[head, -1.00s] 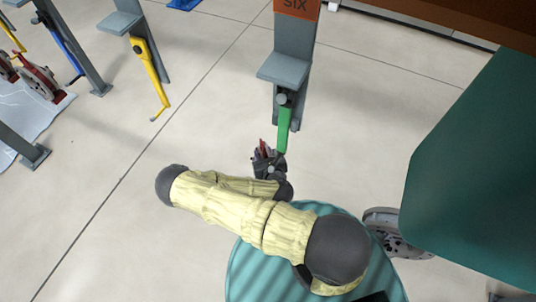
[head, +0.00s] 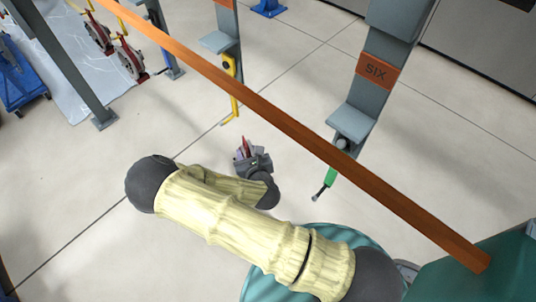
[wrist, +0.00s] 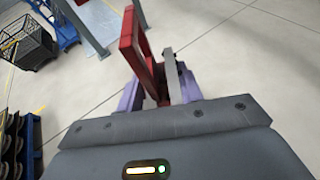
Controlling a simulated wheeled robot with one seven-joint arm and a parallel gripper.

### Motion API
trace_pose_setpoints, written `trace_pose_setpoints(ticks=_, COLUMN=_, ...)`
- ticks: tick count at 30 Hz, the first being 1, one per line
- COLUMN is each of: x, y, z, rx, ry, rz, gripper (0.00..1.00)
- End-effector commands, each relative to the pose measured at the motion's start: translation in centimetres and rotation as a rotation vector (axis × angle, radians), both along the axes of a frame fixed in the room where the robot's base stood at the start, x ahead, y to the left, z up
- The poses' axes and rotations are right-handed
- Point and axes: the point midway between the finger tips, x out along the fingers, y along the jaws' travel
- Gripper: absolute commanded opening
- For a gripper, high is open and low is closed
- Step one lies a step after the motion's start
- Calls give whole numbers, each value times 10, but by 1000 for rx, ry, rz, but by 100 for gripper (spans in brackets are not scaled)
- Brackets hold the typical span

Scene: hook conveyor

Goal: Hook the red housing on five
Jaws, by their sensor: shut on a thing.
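My gripper (head: 252,158) is shut on the red housing (head: 245,147), which shows only as a small red sliver in the head view. In the wrist view the red housing (wrist: 132,42) is a tilted, open frame standing up between the purple fingers (wrist: 160,92), with a grey bar beside it. A yellow hook (head: 232,92) hangs on the grey post left of the one marked SIX; that post's number is out of view. My gripper is in front of and below the yellow hook, apart from it.
An orange beam (head: 290,125) crosses the head view diagonally. The SIX post (head: 365,95) stands right. Red and grey round parts (head: 130,58), grey posts and a blue cart (head: 22,75) are at left. Open floor lies around my gripper.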

Motion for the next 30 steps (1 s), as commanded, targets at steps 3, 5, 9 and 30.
trace_pose_setpoints(ticks=3, x=-11, y=30, z=33, rx=8, ry=-5, rz=53, gripper=0)
trace_pose_setpoints(ticks=5, x=-18, y=44, z=46, rx=7, ry=-4, rz=81, gripper=0)
trace_pose_setpoints(ticks=9, x=-36, y=75, z=77, rx=9, ry=-1, rz=144, gripper=0)
trace_pose_setpoints(ticks=30, x=-69, y=117, z=118, rx=4, ry=6, rz=248, gripper=0)
